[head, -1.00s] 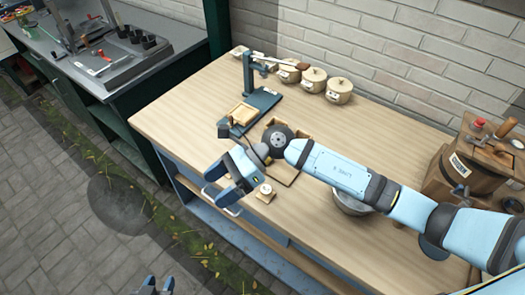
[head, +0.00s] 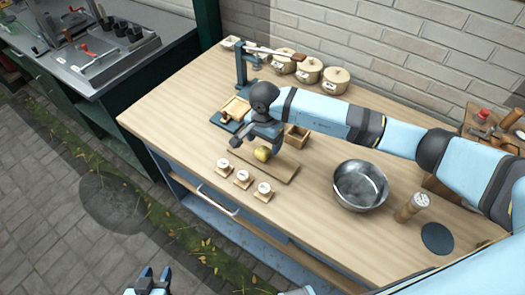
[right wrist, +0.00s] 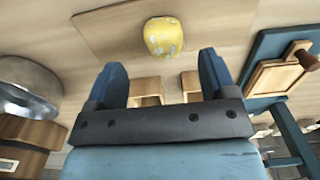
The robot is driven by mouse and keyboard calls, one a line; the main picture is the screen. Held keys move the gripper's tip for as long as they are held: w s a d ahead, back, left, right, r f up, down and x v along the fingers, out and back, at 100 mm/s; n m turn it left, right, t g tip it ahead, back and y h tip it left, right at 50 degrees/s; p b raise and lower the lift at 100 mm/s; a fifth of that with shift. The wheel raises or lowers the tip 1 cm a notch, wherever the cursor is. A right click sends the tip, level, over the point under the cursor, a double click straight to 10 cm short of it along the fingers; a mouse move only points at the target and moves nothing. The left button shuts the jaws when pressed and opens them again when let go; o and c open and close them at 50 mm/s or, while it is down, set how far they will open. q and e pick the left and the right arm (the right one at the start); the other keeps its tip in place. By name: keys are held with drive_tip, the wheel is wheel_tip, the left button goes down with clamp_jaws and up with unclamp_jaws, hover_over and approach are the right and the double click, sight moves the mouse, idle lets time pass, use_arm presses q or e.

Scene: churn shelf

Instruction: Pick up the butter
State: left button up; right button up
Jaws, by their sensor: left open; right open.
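The butter (head: 263,153) is a small yellow lump on a thin wooden board (head: 284,173) on the table. In the right wrist view the butter (right wrist: 163,37) shows pale patches and lies beyond my fingertips, roughly between them. My right gripper (head: 266,136) is just above and behind the butter in the head view, partly hidden by its own arm. In the right wrist view my right gripper (right wrist: 162,75) is open with nothing between its fingers. My left gripper (head: 148,281) is open and empty at the bottom edge of the head view, away from the table.
Three small round-topped pieces (head: 242,178) stand at the board's front left. A wooden box (head: 297,136) sits behind the board. A metal bowl (head: 361,186) is to the right. A blue stand (head: 241,72) and lidded pots (head: 308,71) stand at the back.

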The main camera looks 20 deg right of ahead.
sight(263, 150)
drive_tip(key=shift+w+a+f+p, duration=0.15)
drive_tip(key=shift+f+p, duration=0.25)
drive_tip(key=shift+f, duration=1)
drive_tip(key=shift+w+f+p, duration=0.1)
drive_tip(key=shift+f+p, duration=0.25)
drive_tip(key=shift+f, duration=1.05)
drive_tip(key=shift+c, duration=0.3)
drive_tip(key=c, duration=0.9)
